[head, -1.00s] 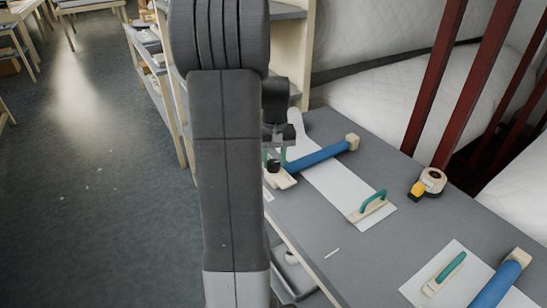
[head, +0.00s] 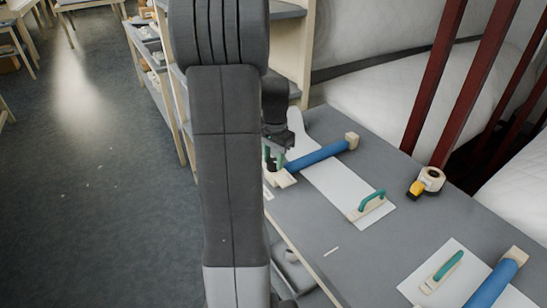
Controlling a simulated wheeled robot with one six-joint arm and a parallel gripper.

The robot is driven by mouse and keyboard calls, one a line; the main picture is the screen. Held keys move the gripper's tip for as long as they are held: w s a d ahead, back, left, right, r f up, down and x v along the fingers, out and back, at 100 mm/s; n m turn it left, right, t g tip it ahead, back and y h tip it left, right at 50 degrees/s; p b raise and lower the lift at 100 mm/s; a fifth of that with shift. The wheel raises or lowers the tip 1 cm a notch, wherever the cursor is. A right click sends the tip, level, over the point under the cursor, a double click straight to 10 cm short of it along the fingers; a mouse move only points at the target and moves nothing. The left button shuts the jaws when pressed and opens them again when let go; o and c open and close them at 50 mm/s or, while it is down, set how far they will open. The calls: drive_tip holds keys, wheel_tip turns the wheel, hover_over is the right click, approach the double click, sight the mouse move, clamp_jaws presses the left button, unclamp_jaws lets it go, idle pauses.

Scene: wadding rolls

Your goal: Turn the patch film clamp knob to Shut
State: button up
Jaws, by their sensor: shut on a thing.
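A blue roll (head: 318,156) lies across a white film strip (head: 328,182) on the grey table, with a cream block at each end. My gripper (head: 275,162) points down at the near left cream block (head: 284,178), its green-tipped fingers around a small dark knob (head: 270,165) there. It is shut on that knob, which is mostly hidden by the fingers and my arm. No Shut marking is readable. A green handle (head: 373,199) on a cream base stands at the strip's near end.
A tape roll with a yellow part (head: 427,182) lies at the right of the table. A second blue roll (head: 497,285) and green handle (head: 447,267) lie at lower right. Dark red posts (head: 433,85) rise behind the table.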

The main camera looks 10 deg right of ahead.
sight(274, 162)
drive_tip(key=shift+m, duration=0.6)
drive_tip(key=o, duration=1)
wheel_tip(274, 162, up, 14)
drive_tip(key=shift+s+f, duration=0.1)
drive_tip(key=shift+s, duration=0.05)
wheel_tip(274, 162, down, 14)
drive_tip(key=shift+r, duration=0.1)
idle(0.5)
